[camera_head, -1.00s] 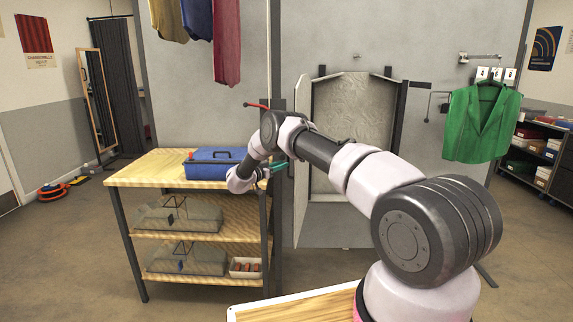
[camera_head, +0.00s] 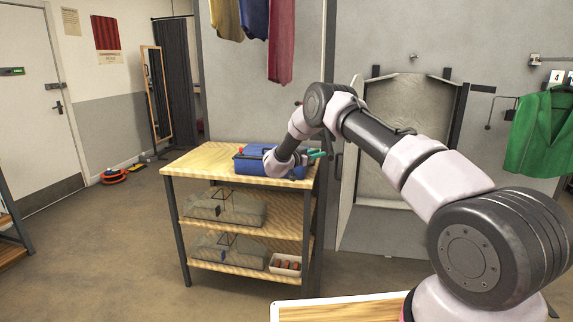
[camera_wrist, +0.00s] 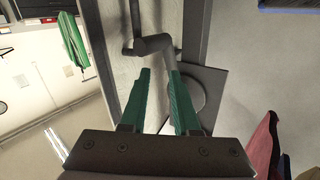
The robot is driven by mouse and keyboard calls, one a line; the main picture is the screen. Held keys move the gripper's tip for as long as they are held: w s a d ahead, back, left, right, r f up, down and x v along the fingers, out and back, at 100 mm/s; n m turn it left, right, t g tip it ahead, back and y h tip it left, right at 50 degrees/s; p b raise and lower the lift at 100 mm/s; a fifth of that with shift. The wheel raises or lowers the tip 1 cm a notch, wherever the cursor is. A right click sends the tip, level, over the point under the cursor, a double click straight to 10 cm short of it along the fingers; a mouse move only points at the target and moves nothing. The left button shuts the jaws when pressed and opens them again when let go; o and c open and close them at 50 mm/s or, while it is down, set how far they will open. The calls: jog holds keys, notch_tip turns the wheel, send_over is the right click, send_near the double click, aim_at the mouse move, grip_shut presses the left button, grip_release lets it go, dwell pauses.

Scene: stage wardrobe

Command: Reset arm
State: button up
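My gripper (camera_head: 317,155) is in front of the right end of a wooden-topped shelf unit (camera_head: 205,160), with my arm bent and raised. In the wrist view its two green fingers (camera_wrist: 158,74) stand apart with a gap between them and nothing held. A grey bent lever handle (camera_wrist: 152,44) with a round plate lies just beyond the fingertips; whether it touches them I cannot tell. A blue toolbox (camera_head: 250,163) sits on the shelf unit, partly hidden behind my wrist.
Garments (camera_head: 282,40) hang above. A wooden-topped surface (camera_head: 340,310) is at the bottom.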

notch_tip(320, 180, up, 16)
jog(key=w+t+y, duration=0.3)
jog(key=y, duration=0.1)
jog(key=s+a+r+n+t+y, duration=0.1)
jog(key=s+r+n+y, duration=0.2)
jog(key=s+r+y, duration=0.5)
jog(key=s+r+n+y, duration=0.15)
jog(key=s+r, duration=0.35)
jog(key=r, duration=0.8)
jog(key=s+r+n+g+y, duration=0.2)
jog(key=s+n+y, duration=0.1)
jog(key=s, duration=1.5)
jog(key=s+d+f+g, duration=0.1)
jog(key=s+f+g, duration=0.1)
jog(key=s, duration=0.7)
jog(key=s+d+f+g, duration=0.2)
jog(key=s+f, duration=0.2)
jog(key=s, duration=0.5)
jog(key=s+d+f+g, duration=0.1)
jog(key=s+d+f, duration=0.1)
jog(key=s, duration=0.8)
jog(key=shift+f+g+h, duration=0.35)
jog(key=shift+f+g, duration=0.05)
jog(key=shift+f, duration=0.5)
jog(key=shift+n, duration=0.25)
